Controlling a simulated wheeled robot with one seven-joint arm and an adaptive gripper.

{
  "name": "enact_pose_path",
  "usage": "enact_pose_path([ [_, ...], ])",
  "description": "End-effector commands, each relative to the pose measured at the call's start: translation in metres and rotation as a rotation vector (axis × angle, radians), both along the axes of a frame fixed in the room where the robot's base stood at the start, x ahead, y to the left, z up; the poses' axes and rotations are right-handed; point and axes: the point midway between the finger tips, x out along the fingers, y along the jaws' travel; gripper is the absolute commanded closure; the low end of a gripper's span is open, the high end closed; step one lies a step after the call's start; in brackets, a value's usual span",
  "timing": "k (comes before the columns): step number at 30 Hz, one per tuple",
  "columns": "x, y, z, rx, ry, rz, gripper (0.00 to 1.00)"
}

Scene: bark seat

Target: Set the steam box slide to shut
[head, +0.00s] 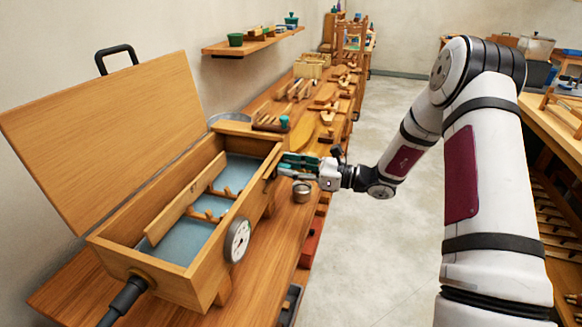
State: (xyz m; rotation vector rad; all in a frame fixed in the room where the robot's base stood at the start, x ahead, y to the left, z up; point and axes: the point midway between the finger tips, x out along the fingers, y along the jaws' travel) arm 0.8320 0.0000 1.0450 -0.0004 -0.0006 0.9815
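The steam box (178,268) is a long wooden box on the bench at the left. Its lid (105,125) stands open, with a black handle on top. A round dial (237,240) sits on its front wall, and a black hose (125,300) joins its near end. My gripper (284,164) is at the box's far right end, close to the end wall. Its fingers reach toward the wall, and I cannot tell whether they touch it or hold anything. The slide cannot be made out clearly; the gripper and the box end cover that area.
A small metal tin (302,191) stands on the bench (262,262) just below my gripper. Wooden tools and parts lie farther along the bench. A shelf (253,43) with green pots hangs on the wall. The floor (365,230) right of the bench is clear.

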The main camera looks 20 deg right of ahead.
Motion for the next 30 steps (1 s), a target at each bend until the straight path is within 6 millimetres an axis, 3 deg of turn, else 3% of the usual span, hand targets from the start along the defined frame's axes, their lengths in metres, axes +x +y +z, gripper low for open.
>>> enact_pose_path([
  [1,0.000,0.000,0.000,0.000,0.000,0.000,0.71],
  [5,0.000,0.000,0.000,0.000,0.000,0.000,1.00],
  [12,-0.003,0.001,0.000,0.001,0.002,0.000,1.00],
  [21,-0.039,0.024,0.001,0.003,0.006,0.001,1.00],
  [30,-0.044,0.029,-0.001,0.001,0.003,0.003,1.00],
])
